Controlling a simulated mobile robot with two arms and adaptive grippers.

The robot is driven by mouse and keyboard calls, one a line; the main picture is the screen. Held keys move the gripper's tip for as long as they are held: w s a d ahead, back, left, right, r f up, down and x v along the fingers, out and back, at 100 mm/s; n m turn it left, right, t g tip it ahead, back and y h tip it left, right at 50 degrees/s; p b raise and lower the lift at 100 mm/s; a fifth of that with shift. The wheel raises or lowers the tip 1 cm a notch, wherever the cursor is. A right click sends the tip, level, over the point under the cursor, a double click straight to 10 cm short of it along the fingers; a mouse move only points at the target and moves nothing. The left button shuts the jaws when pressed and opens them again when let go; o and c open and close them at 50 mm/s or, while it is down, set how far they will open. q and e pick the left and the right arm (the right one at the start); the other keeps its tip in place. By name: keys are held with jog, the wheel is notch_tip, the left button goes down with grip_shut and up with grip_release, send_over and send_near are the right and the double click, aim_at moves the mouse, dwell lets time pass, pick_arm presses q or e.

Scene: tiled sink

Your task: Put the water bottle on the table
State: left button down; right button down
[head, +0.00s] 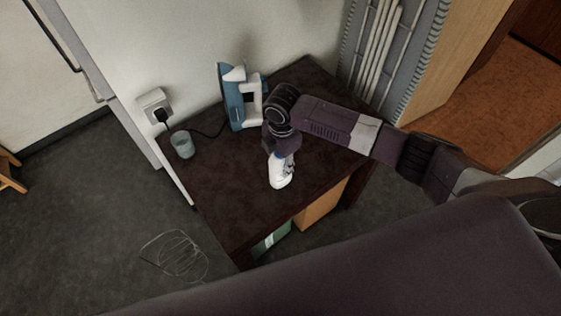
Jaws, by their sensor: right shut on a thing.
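My right arm reaches in from the right over a dark brown table (232,197). My right gripper (285,160) points down and is shut on a small white object with some blue near its top, which I take to be the water bottle (279,181). The wrist and the gripper hide the bottle's upper part. The bottle is over the middle of the tabletop, near upright. I cannot tell whether its base touches the table. My left gripper is not in view.
A blue and white iron (233,98) stands at the back of the table. A grey cup (183,145) is at the left corner, near a wall socket (155,106) with a cord. A radiator (387,50) is behind on the right. The front left tabletop is clear. A wire object (175,256) lies on the floor.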

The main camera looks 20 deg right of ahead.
dwell(0.3)
jog(key=c, duration=1.3)
grip_release()
jog(key=shift+f, duration=0.15)
jog(key=shift+o, duration=0.2)
jog(key=shift+s, duration=0.1)
notch_tip(320, 180, up, 12)
jog(key=shift+s+r+b, duration=0.15)
jog(key=shift+r+b, duration=0.05)
jog(key=shift+b, duration=0.6)
